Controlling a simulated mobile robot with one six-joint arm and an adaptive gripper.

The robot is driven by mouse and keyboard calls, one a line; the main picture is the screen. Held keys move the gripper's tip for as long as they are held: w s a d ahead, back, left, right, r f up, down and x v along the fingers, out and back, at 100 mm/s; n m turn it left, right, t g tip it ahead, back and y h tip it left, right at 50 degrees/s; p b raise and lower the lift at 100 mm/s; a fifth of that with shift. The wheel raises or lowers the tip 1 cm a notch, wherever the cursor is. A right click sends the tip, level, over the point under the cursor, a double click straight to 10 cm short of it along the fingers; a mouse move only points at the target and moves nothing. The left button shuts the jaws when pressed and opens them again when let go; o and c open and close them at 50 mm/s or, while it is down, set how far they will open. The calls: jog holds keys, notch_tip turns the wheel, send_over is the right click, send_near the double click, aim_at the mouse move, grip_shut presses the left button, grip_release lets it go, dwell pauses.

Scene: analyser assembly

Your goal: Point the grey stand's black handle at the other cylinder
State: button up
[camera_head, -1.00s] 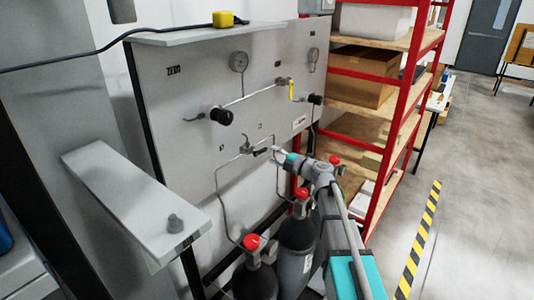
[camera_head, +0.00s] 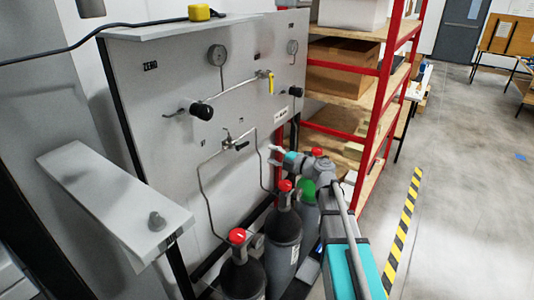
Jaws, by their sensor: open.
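The grey panel (camera_head: 175,120) stands upright at the left. Low on it, a small valve with a black handle (camera_head: 240,146) sits where tubes branch. The handle appears to point right and slightly down. Tubes run from the valve down to two dark cylinders with red caps, the nearer left one (camera_head: 240,278) and the right one (camera_head: 284,238). My gripper (camera_head: 274,153) is open and empty, right of the handle and apart from it. Its small fingers face the panel. A third cylinder with a green top (camera_head: 308,190) is partly hidden by my arm.
Two black knobs (camera_head: 201,111), gauges (camera_head: 217,55) and a yellow lever (camera_head: 270,82) are on the panel above. A red shelf rack (camera_head: 386,80) with boxes stands close behind my arm. A grey ledge (camera_head: 110,200) juts out at left.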

aim_at(246, 145)
jog(key=m, duration=1.2)
jog(key=d+m, duration=0.1)
jog(key=m, duration=1.1)
jog(key=s+m, duration=0.1)
jog(key=m, duration=1)
jog(key=shift+d+m, duration=0.25)
jog(key=shift+m, duration=0.15)
jog(key=shift+a, duration=0.1)
jog(key=x, duration=1.3)
jog(key=shift+w+a, duration=0.25)
